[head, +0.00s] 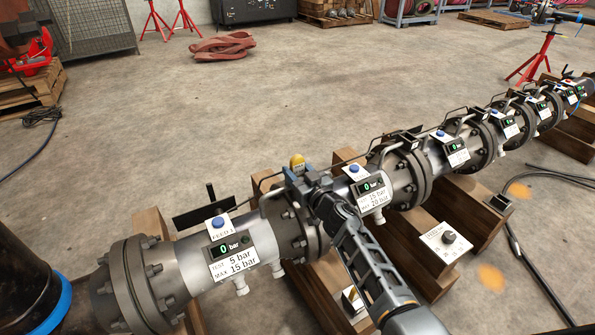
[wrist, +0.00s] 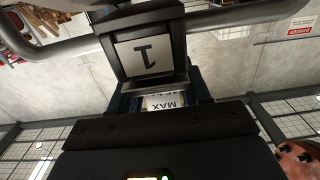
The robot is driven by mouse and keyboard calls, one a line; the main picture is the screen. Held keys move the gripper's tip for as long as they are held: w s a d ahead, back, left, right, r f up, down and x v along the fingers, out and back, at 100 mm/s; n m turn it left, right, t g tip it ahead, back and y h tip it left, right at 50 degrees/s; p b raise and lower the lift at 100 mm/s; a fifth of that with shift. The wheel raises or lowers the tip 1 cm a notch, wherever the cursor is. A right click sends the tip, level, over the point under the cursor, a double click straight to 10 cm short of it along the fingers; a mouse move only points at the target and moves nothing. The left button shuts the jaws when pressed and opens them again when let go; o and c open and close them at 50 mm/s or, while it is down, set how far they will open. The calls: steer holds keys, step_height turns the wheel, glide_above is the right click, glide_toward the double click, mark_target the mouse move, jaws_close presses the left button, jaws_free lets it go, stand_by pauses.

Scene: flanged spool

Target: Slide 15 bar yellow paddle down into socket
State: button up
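A yellow rounded piece, which looks like the top of the yellow paddle (head: 297,161), shows just above my gripper (head: 299,184) in the head view. My gripper is at the flanged joint (head: 285,225) between the two nearest pipe sections, and its fingers appear shut on the paddle. In the wrist view, a pale label reading MAX (wrist: 165,102) lies between the fingers (wrist: 160,95). Beyond it is a dark frame with a plate marked 1 (wrist: 147,55). The paddle's lower part and the socket opening are hidden, so I cannot tell whether they touch.
The near pipe section (head: 185,268) carries a 5 bar test, 15 bar max label; the one to the right (head: 403,182) reads 15 and 20 bar. Bent rails (head: 380,135) run along the pipe. Timber blocks (head: 455,205) support it. Open floor lies behind.

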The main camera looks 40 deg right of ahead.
steer(key=o, duration=0.5)
steer(key=shift+s, duration=0.15)
steer(key=shift+p+v, duration=0.65)
steer(key=shift+v, duration=3.15)
